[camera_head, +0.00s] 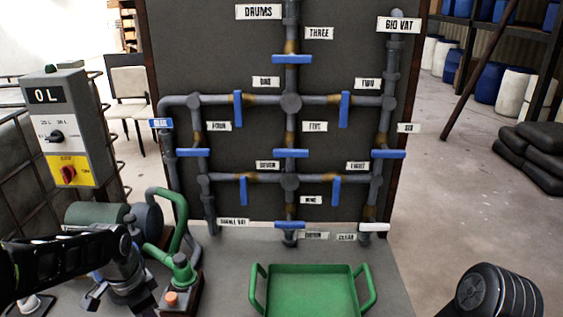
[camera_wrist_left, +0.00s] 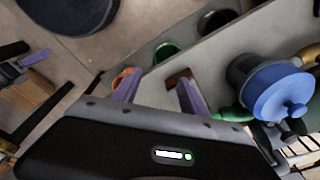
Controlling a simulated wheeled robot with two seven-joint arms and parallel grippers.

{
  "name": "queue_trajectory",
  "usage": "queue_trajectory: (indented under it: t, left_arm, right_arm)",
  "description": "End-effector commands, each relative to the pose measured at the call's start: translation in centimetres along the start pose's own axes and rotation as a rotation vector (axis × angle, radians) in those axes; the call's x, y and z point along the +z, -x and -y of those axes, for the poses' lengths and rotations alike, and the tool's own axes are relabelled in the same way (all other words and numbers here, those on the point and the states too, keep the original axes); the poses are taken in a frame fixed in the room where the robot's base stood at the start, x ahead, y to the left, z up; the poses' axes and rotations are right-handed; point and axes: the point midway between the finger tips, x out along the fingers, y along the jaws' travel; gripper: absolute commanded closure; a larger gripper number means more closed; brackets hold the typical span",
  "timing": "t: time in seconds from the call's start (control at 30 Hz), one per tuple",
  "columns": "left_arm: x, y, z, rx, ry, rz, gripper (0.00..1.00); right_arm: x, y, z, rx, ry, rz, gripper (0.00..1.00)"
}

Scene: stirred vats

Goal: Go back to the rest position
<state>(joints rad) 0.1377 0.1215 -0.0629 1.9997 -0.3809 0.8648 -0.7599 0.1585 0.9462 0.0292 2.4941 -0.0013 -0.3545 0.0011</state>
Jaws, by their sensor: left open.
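My left arm comes in from the left in the head view, low over the bench, and my left gripper (camera_head: 122,296) hangs at its end beside the pump with the green pipe. In the left wrist view the two fingers of the left gripper (camera_wrist_left: 157,84) stand apart, with nothing between them. A dark rounded link at the lower right of the head view looks like part of my right arm; my right gripper is not in view.
A pipe panel (camera_head: 345,60) with blue valve handles stands behind the bench. A green tray (camera_head: 312,270) sits at front centre. A green pipe (camera_head: 188,215) and a grey control box (camera_head: 62,120) with a red knob are at the left. Floor at the right is open.

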Motion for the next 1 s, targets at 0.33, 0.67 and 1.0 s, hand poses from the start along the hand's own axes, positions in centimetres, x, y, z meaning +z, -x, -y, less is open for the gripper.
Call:
queue_trajectory:
  t: [0.33, 0.67, 1.0]
  left_arm:
    - [-5.9, -4.3, -0.9, -0.036, 0.285, -0.224, 0.49]
    - [-8.9, -18.9, -14.4, 0.168, 0.806, -0.331, 0.49]
    - [-1.7, -26.0, -30.6, 0.341, 0.939, -0.079, 0.49]
  right_arm:
    - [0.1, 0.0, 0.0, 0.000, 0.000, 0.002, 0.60]
    - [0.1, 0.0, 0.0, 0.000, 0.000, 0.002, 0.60]
    - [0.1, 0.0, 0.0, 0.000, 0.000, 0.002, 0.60]
